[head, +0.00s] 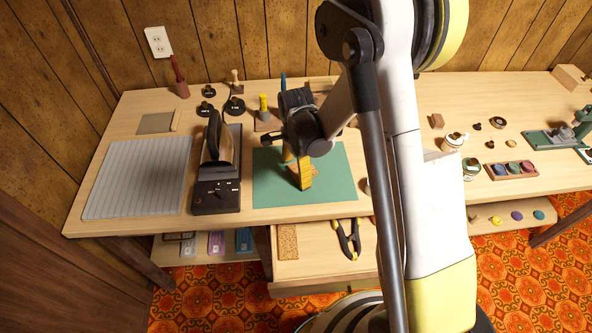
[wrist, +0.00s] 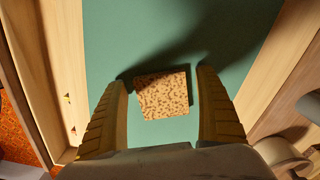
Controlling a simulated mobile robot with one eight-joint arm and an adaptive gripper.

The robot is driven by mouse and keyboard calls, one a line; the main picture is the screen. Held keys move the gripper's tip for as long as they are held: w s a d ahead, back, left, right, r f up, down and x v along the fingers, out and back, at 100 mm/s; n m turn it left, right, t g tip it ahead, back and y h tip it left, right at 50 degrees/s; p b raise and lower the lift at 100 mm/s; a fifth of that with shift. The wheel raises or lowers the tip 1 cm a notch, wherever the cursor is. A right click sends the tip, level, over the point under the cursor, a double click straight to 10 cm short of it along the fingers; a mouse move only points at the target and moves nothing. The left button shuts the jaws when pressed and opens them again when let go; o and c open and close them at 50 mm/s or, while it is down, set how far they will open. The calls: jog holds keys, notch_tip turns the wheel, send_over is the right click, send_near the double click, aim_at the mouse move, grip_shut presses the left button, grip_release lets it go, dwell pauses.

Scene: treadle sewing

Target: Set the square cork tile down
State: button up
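The square cork tile (wrist: 163,95) is a speckled tan square lying flat on the green mat (wrist: 150,30), as the wrist view shows. My gripper (wrist: 164,82) is open, with one yellow-brown finger on each side of the tile and a strip of green between each finger and the tile. In the head view my gripper (head: 298,174) points down over the middle of the green mat (head: 335,185). The tile is mostly hidden there behind the fingers.
A dark upright iron-like tool (head: 217,165) stands left of the mat, beside a grey ribbed board (head: 137,178). Small items stand at the right.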

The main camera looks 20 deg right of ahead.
notch_tip(320, 180, up, 12)
jog(key=r+p, duration=0.1)
jog(key=p, duration=0.4)
notch_tip(320, 180, up, 12)
jog(key=n+t, duration=0.3)
jog(key=n, duration=0.3)
send_over(296, 172)
jog(key=s+d, duration=0.1)
jog(key=s, duration=0.5)
jog(key=s+d+r+n+t, duration=0.1)
jog(key=s+r+n+t, duration=0.3)
jog(key=s+n, duration=0.5)
jog(key=shift+s+r+n, duration=0.4)
jog(key=shift+s+r, duration=0.4)
jog(key=shift+s, duration=0.5)
